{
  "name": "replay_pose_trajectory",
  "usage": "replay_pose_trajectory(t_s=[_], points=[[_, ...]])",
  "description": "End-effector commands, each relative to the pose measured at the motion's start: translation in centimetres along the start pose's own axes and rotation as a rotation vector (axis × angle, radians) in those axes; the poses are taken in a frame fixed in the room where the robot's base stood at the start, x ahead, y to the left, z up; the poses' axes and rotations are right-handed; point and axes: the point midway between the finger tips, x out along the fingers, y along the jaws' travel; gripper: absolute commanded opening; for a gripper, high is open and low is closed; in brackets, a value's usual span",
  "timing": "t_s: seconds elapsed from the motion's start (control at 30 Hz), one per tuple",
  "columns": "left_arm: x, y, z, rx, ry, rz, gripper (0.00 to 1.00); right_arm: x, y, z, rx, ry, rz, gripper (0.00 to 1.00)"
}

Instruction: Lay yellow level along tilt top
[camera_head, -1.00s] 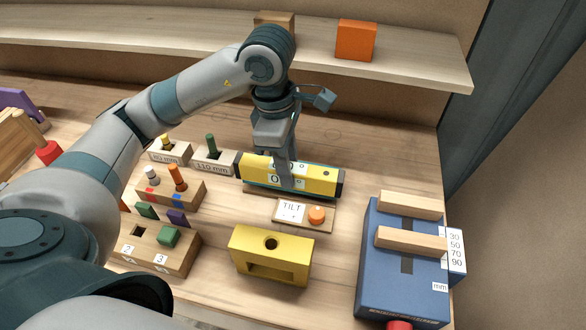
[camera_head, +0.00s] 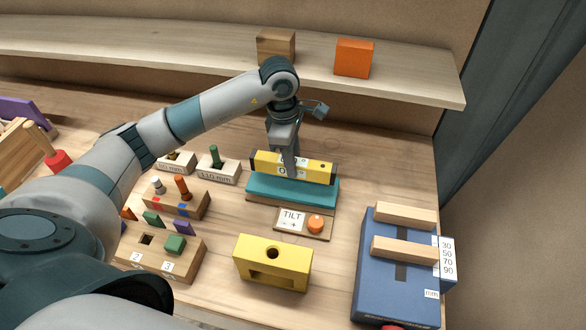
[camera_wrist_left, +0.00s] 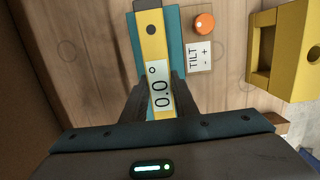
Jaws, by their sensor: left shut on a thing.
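The yellow level (camera_head: 318,171) has black ends and a display, which reads 0.0° in the left wrist view (camera_wrist_left: 154,45). My left gripper (camera_head: 291,172) is shut on it near its middle; the fingers (camera_wrist_left: 156,95) lie on both sides of it. The level is over the teal tilt top (camera_head: 292,190), roughly lengthwise with it, towards its back edge in the head view. I cannot tell whether it touches the top. My right gripper is not in view.
A yellow block with a hole (camera_head: 272,264) stands in front of the tilt block. A blue box with wooden bars (camera_head: 398,285) is at the right. Peg holders (camera_head: 176,200) stand at the left. An orange cube (camera_head: 354,58) sits on the back shelf.

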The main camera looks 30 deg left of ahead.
Motion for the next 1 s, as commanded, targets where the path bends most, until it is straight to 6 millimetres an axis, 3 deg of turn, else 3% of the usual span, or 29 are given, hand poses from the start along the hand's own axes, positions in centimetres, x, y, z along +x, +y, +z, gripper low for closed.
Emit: replay_pose_trajectory(t_s=[0.27, 0.57, 1.0], points=[[0.2, -0.1, 0.0, -0.001, 0.0, -0.002, 0.0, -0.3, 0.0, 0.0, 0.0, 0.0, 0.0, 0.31], [3.2, -0.1, -0.4, -0.001, 0.0, -0.002, 0.0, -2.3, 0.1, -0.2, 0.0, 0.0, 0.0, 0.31], [4.2, 0.0, -0.5, 0.0, 0.0, 0.001, 0.0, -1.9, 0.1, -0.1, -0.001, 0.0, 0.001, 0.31]])
